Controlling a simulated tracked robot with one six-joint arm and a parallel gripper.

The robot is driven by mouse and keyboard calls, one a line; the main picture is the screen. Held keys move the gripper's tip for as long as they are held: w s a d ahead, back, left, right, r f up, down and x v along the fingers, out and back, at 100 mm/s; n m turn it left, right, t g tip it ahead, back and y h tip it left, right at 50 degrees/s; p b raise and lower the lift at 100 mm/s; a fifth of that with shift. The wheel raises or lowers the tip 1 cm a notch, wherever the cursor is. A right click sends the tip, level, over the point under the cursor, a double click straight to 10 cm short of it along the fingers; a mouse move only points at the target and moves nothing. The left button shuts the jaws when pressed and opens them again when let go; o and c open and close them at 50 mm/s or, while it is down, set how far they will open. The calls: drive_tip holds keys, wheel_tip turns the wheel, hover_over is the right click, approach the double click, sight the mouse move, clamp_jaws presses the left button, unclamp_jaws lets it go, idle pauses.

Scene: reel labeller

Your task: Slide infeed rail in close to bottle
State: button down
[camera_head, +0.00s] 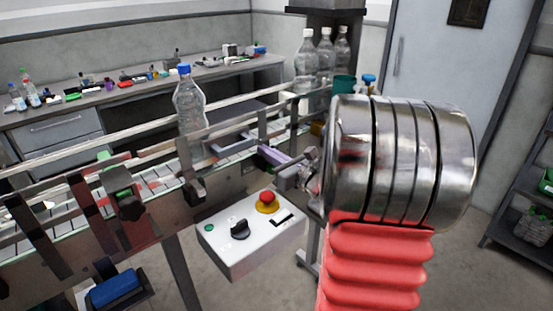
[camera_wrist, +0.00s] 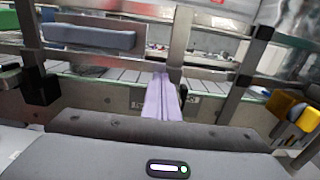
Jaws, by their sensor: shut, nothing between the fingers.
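A clear bottle with a blue cap (camera_head: 188,103) stands upright on the conveyor in the head view. Long metal guide rails (camera_head: 120,163) run along the conveyor past it, held by dark posts and clamps; I cannot tell which one is the infeed rail. My gripper (camera_head: 264,150) is beside the conveyor, to the right of the bottle. Its lavender fingers are shut and empty. In the wrist view the gripper (camera_wrist: 160,78) points at the conveyor side, with rails and upright posts (camera_wrist: 245,65) around it. The bottle does not show clearly there.
A white control box (camera_head: 245,238) with a red button and black knob is below the conveyor. Several clear bottles (camera_head: 306,60) stand behind at the right. A cluttered bench (camera_head: 110,97) lines the back wall. A yellow part (camera_wrist: 283,105) is at right in the wrist view.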

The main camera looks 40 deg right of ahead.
sight(257, 154)
drive_tip(key=shift+w, duration=0.8)
drive_tip(key=shift+w+a, duration=0.1)
drive_tip(key=shift+w, duration=1.6)
drive_tip(key=shift+s, duration=0.1)
drive_tip(key=shift+s, duration=0.55)
drive_tip(key=s, duration=1.2)
drive_tip(key=shift+s+d, duration=0.2)
drive_tip(key=shift+s, duration=0.15)
